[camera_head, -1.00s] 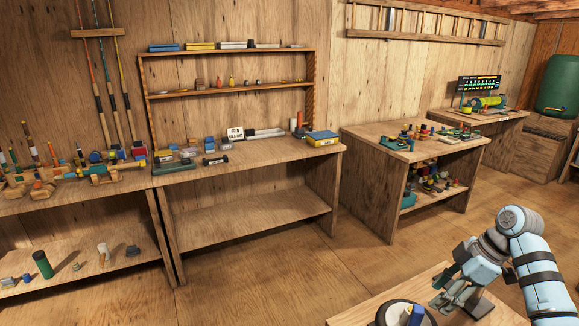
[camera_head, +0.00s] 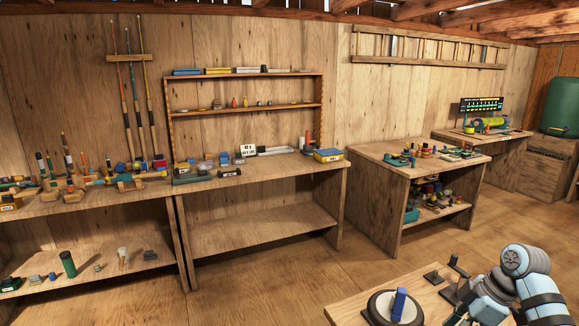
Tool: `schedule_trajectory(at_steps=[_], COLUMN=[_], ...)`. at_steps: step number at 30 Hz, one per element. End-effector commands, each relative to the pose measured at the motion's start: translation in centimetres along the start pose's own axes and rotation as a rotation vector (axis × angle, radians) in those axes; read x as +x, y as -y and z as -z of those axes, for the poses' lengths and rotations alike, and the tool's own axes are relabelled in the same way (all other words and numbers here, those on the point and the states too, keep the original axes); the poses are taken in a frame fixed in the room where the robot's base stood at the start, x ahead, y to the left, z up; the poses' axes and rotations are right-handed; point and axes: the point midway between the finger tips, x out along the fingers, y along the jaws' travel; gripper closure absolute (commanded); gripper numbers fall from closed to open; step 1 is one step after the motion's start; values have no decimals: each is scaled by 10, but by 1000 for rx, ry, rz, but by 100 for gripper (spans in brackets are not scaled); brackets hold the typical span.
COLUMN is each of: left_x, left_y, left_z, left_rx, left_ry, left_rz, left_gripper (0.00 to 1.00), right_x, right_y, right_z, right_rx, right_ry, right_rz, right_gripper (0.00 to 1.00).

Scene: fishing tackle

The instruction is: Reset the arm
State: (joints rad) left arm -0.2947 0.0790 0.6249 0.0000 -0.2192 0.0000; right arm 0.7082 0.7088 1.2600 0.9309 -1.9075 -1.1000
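My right arm comes in at the lower right in the head view, over the near table (camera_head: 345,308). Its gripper (camera_head: 462,314) is low beside the round dark-and-white disc on that table, to the disc's right. The fingers are partly cut by the bottom edge and partly hidden by the wrist, so their opening is unclear. I see nothing clearly held in it. My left arm and gripper are out of view.
A blue upright piece (camera_head: 399,303) stands on the round disc (camera_head: 378,308). Small dark items (camera_head: 453,262) lie behind the gripper. Open floor (camera_head: 290,270) separates the near table from the wall benches, including the middle bench (camera_head: 255,172) and right bench (camera_head: 375,151).

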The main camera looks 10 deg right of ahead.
Motion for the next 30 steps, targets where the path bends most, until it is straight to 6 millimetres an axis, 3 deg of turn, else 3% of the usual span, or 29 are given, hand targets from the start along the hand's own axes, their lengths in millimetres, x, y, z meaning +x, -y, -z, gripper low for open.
schedule_trajectory(at_steps=[11, 19, 24, 30], left_x=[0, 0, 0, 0], left_y=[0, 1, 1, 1], left_z=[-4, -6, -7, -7], left_rx=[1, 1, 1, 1], left_ry=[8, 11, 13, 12], left_rz=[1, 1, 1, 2], left_gripper=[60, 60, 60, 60], right_x=[82, 153, 173, 167], right_y=[47, 131, 191, 254], right_z=[-11, -22, -28, -36], right_rx=[106, 274, 428, 648], right_ry=[136, 196, 176, 121], right_rz=[-37, -134, -213, -309], right_gripper=[56, 56, 56, 56])
